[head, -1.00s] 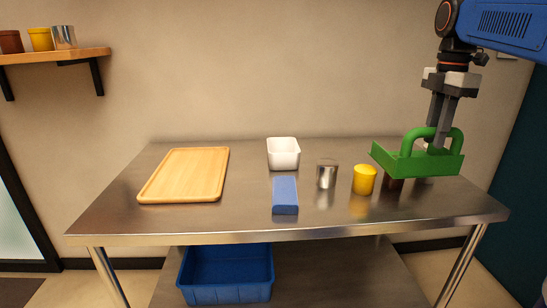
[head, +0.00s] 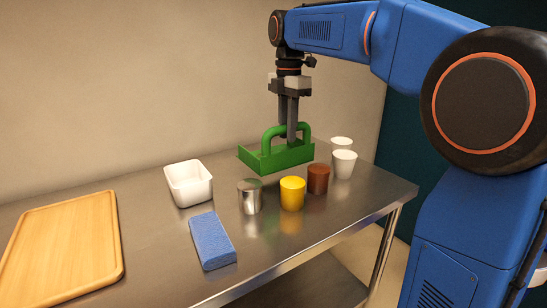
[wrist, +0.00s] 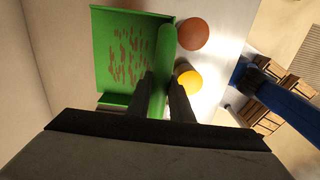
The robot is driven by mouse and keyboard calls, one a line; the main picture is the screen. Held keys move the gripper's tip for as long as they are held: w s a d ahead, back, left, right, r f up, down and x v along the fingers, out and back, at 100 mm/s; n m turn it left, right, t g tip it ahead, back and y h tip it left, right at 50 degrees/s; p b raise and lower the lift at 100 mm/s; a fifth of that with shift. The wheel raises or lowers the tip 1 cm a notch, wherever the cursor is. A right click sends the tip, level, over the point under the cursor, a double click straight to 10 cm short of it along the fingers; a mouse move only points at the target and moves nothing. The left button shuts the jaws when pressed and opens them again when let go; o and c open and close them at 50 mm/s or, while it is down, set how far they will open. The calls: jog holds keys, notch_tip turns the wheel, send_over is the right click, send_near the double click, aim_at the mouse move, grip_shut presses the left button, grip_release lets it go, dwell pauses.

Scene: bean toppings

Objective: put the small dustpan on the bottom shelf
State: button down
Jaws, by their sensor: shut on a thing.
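The small dustpan is green with a tall arched handle. In the head view the dustpan (head: 262,157) is at the far side of the steel table, level; I cannot tell whether it touches the top. My gripper (head: 287,136) points down and is shut on its handle. In the wrist view the dustpan (wrist: 128,60) lies left of the fingers, with brown beans spread in its pan. The gripper (wrist: 162,85) has one finger on each side of the green handle. The bottom shelf (head: 310,280) shows in part below the tabletop.
On the table are a brown cup (head: 318,179), a yellow cup (head: 292,193), a metal cup (head: 250,196), white cups (head: 343,164), a white bin (head: 188,184), a blue sponge-like block (head: 212,241) and a wooden tray (head: 62,250). The front edge by the cups is clear.

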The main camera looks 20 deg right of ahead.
aim_at(288, 151)
jog(key=shift+f, duration=3.45)
jog(key=c, duration=1.6)
grip_release()
jog(key=shift+f, duration=0.1)
